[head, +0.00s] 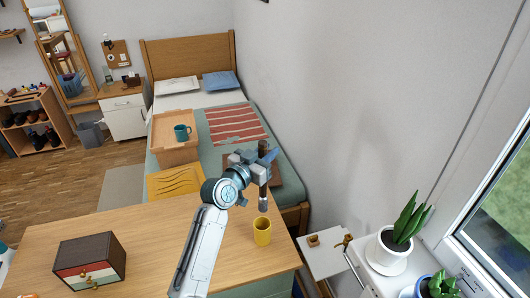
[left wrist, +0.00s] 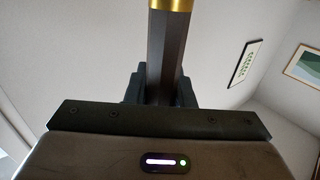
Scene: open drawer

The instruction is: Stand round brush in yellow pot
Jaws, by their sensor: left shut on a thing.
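The yellow pot (head: 262,232) stands upright on the wooden table near its right end. My left gripper (head: 264,168) is above and beyond the pot in the head view. It is shut on the round brush (head: 263,193), a dark, slim thing that hangs roughly upright below the jaws. The brush's lower end appears just above the pot's rim, apart from it in the picture. In the left wrist view the brush (left wrist: 166,50) shows as a dark faceted handle with a gold band at the top edge. The pot's inside is mostly hidden. My right gripper is not in view.
A small drawer box (head: 90,262) sits on the table (head: 150,225) at the left. A yellow tray (head: 175,183) lies beyond the table's far edge. Potted plants (head: 393,250) stand at the right. The table between the drawer box and my arm is clear.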

